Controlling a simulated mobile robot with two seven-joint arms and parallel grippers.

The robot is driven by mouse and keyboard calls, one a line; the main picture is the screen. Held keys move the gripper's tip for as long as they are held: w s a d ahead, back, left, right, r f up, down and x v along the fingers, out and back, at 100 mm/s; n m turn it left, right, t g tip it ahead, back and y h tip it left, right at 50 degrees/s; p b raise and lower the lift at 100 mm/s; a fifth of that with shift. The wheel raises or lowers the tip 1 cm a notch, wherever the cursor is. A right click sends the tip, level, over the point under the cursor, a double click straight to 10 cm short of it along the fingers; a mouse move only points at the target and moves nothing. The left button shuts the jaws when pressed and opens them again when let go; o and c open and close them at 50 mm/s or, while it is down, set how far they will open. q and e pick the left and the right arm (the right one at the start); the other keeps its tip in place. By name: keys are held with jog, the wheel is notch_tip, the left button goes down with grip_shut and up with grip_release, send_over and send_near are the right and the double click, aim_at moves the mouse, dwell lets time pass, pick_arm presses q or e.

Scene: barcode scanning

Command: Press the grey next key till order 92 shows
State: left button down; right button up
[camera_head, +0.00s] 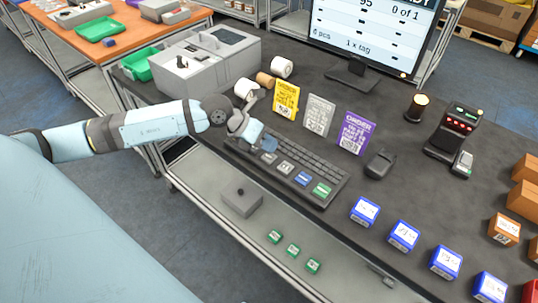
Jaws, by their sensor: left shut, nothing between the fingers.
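The monitor (373,40) at the back shows a number that reads 95, with "0 of 1", "6 pcs" and "1 x tag" on it. The dark keyboard (310,172) lies on the black table top. Along its front edge are larger keys: a light grey key (286,167), a blue key (303,178) and a green key (321,190). Another greyish key (268,157) is at the left end, close to my gripper. My left gripper (267,144) is shut and empty, over the keyboard's left end. I cannot tell whether it touches a key. My right gripper is out of view.
Yellow (286,98), grey (319,115) and purple (355,132) order cards stand behind the keyboard. A black scanner-like device (379,164) is right of it. Blue boxes (404,235) line the front right. A grey box (241,198) sits on the lower shelf.

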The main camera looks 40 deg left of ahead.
aim_at(268, 155)
pick_arm(q)
jog(key=shift+r+p, duration=1.55)
jog(key=shift+r, duration=0.9)
jog(key=s+d+r+n+t+h+p, duration=0.1)
jog(key=s+d+n+t+h+p, duration=0.25)
jog(key=d+n, duration=0.3)
jog(key=s+d+r+n+t+h+p, duration=0.1)
jog(key=s+d+n+t+h+p, duration=0.15)
jog(key=d+n+t, duration=0.35)
jog(key=s+f+n+g+y+p, duration=0.3)
jog(key=s+f+n+y, duration=0.7)
jog(key=n, duration=1.2)
notch_tip(268, 155, down, 4)
jog(key=s+g, duration=0.1)
jog(key=s, duration=0.1)
jog(key=shift+s+a+p, duration=0.2)
jog(key=shift+s+p, duration=0.1)
